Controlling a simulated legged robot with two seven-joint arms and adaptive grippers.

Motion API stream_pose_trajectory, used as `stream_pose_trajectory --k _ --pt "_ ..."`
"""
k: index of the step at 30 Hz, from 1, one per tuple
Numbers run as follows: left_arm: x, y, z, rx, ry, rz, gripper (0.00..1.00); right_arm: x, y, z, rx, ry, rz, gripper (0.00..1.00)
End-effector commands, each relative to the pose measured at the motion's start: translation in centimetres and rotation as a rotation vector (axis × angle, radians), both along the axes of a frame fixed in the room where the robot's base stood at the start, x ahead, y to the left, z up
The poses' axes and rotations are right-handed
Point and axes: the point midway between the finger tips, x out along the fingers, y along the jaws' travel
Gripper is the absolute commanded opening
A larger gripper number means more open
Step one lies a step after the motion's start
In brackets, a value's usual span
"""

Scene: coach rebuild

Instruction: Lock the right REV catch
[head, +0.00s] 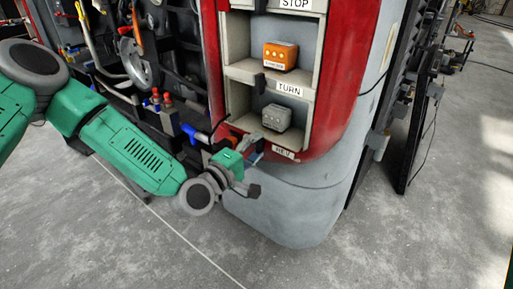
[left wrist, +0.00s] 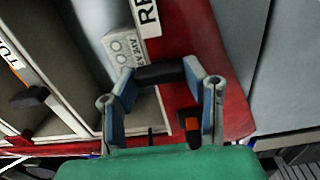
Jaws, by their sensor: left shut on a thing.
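The gripper hides most of this catch in the head view. The grey REV lamp unit (head: 276,118) sits in the lowest compartment; it also shows in the left wrist view (left wrist: 122,46), beside the fingers. A small orange and black part (left wrist: 191,127) shows between the fingers, nearer the palm. My right gripper is not in view.
An orange lamp unit (head: 281,56) sits in the compartment above, over the TURN label (head: 289,90). A black catch (head: 260,82) is at that compartment's left side. A dark tool board (head: 158,45) stands left. The floor in front is clear.

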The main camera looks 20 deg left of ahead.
Motion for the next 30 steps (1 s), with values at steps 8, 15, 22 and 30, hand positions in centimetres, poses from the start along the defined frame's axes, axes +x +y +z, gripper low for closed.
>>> stream_pose_trajectory --k 8,15,22,30 --pt "-0.4 0.0 -0.9 0.001 0.024 -0.003 0.11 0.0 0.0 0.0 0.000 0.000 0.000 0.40" --pt "-0.3 0.0 -0.7 0.001 0.020 -0.003 0.60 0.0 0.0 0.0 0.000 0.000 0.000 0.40" --pt "-0.2 0.0 -0.4 -0.001 0.011 -0.001 0.60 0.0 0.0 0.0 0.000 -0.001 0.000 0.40" --pt "-3.2 1.2 -0.4 -0.002 0.014 0.000 0.60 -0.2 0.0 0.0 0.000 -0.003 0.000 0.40"
